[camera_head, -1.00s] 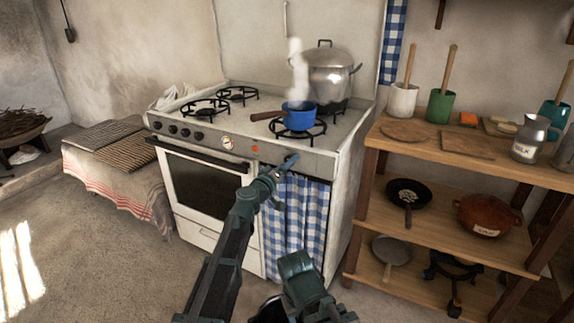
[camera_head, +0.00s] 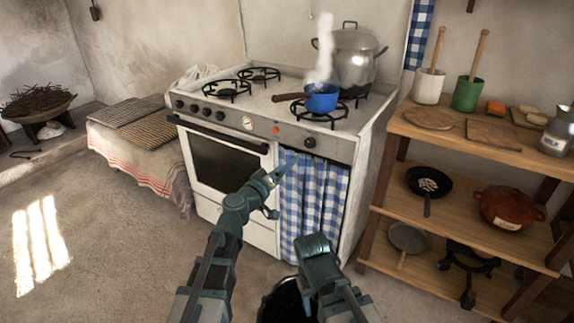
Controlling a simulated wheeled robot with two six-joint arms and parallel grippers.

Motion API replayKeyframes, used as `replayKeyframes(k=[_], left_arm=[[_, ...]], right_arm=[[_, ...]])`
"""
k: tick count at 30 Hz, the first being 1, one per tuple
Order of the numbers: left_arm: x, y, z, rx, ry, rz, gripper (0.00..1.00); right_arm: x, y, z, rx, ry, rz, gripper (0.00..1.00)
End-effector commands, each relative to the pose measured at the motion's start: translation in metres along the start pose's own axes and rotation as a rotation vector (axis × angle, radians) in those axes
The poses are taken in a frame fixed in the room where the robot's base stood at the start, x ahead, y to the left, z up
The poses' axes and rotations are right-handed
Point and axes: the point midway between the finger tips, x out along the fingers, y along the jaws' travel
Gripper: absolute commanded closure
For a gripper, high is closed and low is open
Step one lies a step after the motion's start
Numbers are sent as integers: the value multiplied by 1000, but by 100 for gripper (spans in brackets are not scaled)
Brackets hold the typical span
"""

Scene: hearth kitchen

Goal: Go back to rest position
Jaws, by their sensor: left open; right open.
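My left gripper (camera_head: 285,166) is open and empty, in front of the blue checked curtain at the stove's front, below the control panel. My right gripper (camera_head: 316,252) is low in the centre, beside my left arm; its fingers are hard to make out, and nothing shows held in it. Neither gripper visibly touches anything.
The white stove (camera_head: 231,165) stands ahead, with a steaming blue pan (camera_head: 321,100) and a large metal pot (camera_head: 354,58) on top. A wooden shelf (camera_head: 465,220) with cookware stands at right. A cloth-covered bench (camera_head: 150,158) is at left. Floor at lower left is clear.

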Motion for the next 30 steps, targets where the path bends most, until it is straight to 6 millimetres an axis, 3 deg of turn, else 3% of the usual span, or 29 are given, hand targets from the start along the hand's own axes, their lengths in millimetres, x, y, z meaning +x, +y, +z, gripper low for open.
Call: replayKeyframes(k=[8, 11, 14, 18, 21, 25, 30], left_arm=[[-3, 1, 8, 18, -35, 5, 22], [-13, 3, 33, 65, -144, 9, 22], [-34, -5, 73, 125, -327, -16, 22], [-81, -36, 128, 189, -618, -141, 22], [-123, -65, 155, 214, -801, -280, 22], [-174, -98, 170, 228, -969, -469, 22], [-232, -127, 172, 228, -1107, -704, 22]], right_arm=[[0, 0, 0, 0, 0, 0, 47], [0, 0, 0, 0, 0, 0, 47], [0, 0, 0, 0, 0, 0, 47], [0, 0, 0, 0, 0, 0, 47], [0, 0, 0, 0, 0, 0, 47], [0, 0, 0, 0, 0, 0, 47], [0, 0, 0, 0, 0, 0, 47]])
